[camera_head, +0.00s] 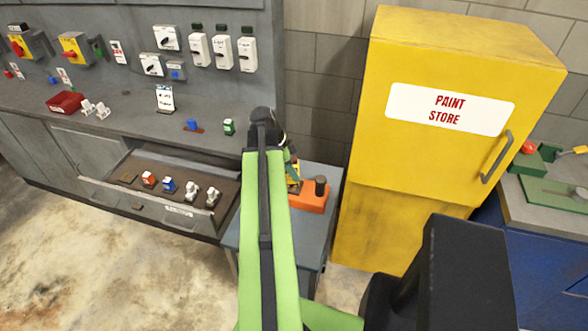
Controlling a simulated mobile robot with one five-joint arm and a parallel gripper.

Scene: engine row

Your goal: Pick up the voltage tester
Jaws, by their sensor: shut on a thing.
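My arm reaches away from me to a small grey side table (322,258) between the bench and the yellow cabinet. My gripper (292,162) is at its far end, mostly hidden behind my own arm. It is shut on a small yellow and dark thing (295,186), which looks like the voltage tester, though only a sliver shows. This thing is at the left end of an orange block (312,200) with a black round post (320,185). I cannot tell whether it touches the block.
The yellow paint store cabinet (400,220) stands close on the right. A grey bench with an open drawer (130,208) holding several small parts is on the left. A red tray (65,102) and a small card sign (165,99) are on the bench. Bare floor lies front left.

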